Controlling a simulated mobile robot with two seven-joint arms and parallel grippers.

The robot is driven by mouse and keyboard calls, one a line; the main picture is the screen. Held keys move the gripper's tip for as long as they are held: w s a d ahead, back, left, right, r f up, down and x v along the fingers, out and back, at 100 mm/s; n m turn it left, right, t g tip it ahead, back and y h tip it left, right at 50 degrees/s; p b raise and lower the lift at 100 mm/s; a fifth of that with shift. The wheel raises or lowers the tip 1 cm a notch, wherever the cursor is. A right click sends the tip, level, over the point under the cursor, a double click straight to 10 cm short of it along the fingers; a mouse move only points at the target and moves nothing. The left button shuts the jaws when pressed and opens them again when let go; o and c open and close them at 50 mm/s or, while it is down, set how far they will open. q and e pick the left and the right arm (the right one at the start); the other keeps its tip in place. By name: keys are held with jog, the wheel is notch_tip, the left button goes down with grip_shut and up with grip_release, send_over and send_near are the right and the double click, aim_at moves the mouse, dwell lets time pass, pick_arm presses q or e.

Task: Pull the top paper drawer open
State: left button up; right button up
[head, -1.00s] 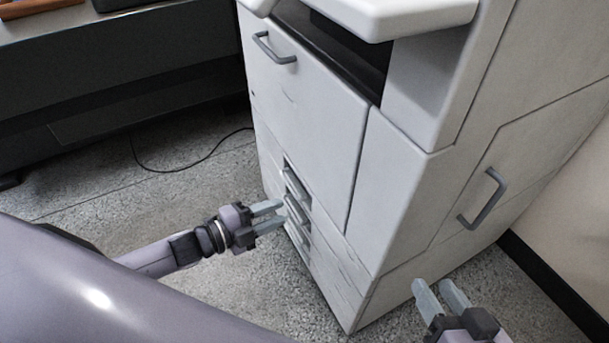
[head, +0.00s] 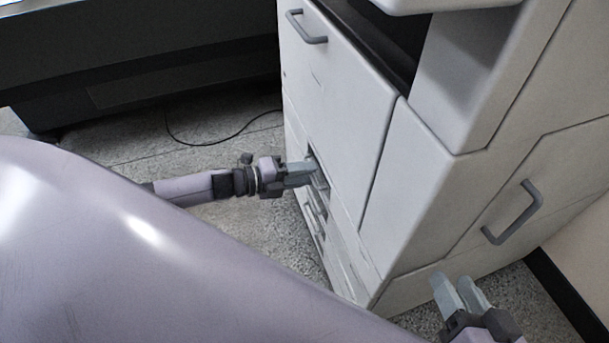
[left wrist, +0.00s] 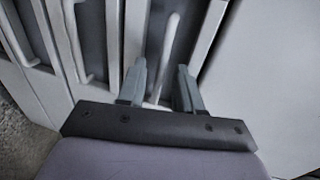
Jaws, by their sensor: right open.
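The top paper drawer's handle (head: 320,181) sits in a dark recess low on the front of the white copier (head: 345,110). The drawer looks shut. My left gripper (head: 311,172) is at this recess, its fingers pointing at the copier. In the left wrist view the pale handle bar (left wrist: 168,45) runs between the two fingers of my left gripper (left wrist: 162,68), with a gap on each side, so it is open around the bar and not clamped. The fingers hide part of the handle in the head view. My right gripper (head: 456,282) is open and empty, near the copier's lower side.
More drawer handles (head: 316,205) lie below; they also show in the left wrist view (left wrist: 78,45). A large door with a grey handle (head: 307,27) is above, and a side panel handle (head: 515,213) is at right. A black cable (head: 215,143) lies on the floor.

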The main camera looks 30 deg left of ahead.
pick_arm(q)
jog(key=shift+w+d, duration=0.1)
jog(key=shift+w, duration=0.05)
jog(key=shift+c, duration=0.4)
grip_shut()
dwell(1.0)
